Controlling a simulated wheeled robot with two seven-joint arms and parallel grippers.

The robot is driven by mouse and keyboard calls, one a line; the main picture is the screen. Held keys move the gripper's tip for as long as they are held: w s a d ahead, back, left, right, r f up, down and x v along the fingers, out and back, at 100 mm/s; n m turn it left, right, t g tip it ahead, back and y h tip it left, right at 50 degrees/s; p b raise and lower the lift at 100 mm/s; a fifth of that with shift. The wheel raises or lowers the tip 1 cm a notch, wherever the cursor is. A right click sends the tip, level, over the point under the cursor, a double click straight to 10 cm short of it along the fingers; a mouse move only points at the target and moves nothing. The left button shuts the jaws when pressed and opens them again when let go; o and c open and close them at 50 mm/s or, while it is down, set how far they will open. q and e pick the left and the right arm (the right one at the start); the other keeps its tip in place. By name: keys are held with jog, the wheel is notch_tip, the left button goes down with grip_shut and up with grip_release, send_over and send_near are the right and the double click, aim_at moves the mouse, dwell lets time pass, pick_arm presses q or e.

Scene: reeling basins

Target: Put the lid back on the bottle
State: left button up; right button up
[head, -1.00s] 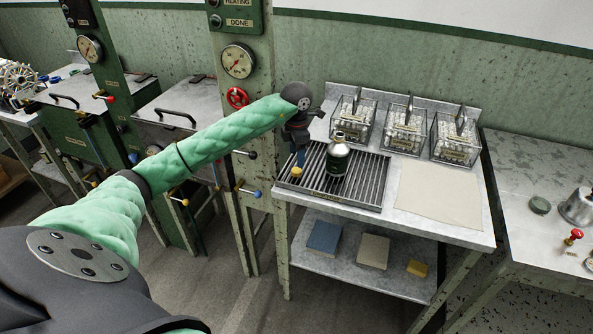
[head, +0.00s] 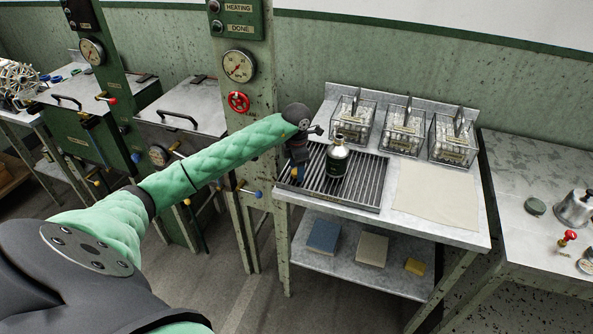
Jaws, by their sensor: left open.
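My right gripper is not in view.
The slatted rack (head: 362,193) covers the bench's left part. Several clear boxes of glassware (head: 404,132) stand along the back. A bare beige cloth (head: 437,196) lies to the right. A gauge post (head: 240,120) rises left of the bench.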

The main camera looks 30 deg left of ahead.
pick_arm(q)
jog(key=shift+f, duration=0.15)
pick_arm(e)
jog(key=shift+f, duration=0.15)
pick_arm(q)
jog(key=c, duration=1.1)
jog(key=shift+o, duration=0.2)
